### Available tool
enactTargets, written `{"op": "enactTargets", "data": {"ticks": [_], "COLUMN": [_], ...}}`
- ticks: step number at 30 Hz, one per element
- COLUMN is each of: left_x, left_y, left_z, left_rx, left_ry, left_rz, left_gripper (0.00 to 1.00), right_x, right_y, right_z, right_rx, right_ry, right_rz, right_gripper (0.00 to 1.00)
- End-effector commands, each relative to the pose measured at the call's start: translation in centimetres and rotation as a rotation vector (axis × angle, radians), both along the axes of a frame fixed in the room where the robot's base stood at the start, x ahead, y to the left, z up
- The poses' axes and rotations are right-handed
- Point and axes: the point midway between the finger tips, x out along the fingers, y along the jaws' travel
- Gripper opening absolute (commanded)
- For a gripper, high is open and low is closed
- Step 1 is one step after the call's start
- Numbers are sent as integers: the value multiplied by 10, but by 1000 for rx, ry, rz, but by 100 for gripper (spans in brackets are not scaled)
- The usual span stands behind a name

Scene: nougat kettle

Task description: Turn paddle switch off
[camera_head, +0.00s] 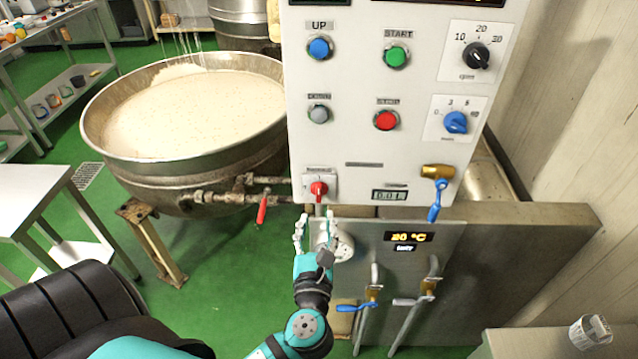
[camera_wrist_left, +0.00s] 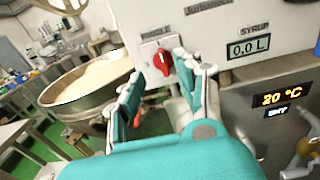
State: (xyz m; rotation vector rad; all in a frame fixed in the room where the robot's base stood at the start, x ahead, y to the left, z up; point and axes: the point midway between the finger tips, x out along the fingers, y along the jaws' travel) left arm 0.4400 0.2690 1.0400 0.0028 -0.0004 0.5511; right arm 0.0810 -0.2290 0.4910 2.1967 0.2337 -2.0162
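The paddle switch is a red rotary knob (camera_head: 318,189) on a white square plate, low on the left of the white control panel (camera_head: 365,140). In the left wrist view the same red knob (camera_wrist_left: 163,61) sits just beyond my fingertips, under a label that seems to read PADDLE. My left gripper (camera_head: 317,222) is just below the knob in the head view, with its fingers pointing up at the panel. In the left wrist view its two fingers (camera_wrist_left: 160,78) are spread apart with nothing between them. My right gripper is not in either view.
A large steel kettle (camera_head: 180,160) of pale mix stands left of the panel, with a red-handled valve (camera_head: 262,208) near my gripper. Several blue-handled valves (camera_head: 437,200) are at the right and below. A steel table (camera_head: 30,190) stands at left.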

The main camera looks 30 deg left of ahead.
Motion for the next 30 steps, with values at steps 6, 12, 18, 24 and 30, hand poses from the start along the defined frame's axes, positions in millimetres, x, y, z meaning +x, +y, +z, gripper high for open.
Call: {"op": "enactTargets", "data": {"ticks": [6, 12, 18, 24, 30], "left_x": [43, 73, 88, 90, 90], "left_y": [26, 44, 54, 55, 55], "left_z": [4, 2, 0, -1, -1], "left_rx": [2, -1, -1, -2, -2], "left_ry": [-1, 1, 1, 2, 1], "left_rz": [1, -1, -1, -1, -2], "left_gripper": [36, 36, 36, 36, 26], "right_x": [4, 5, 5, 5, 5], "right_y": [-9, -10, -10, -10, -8], "right_z": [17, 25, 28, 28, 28], "right_rx": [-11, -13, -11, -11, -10], "right_ry": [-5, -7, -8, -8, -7], "right_rz": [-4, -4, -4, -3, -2], "right_gripper": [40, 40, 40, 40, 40]}}
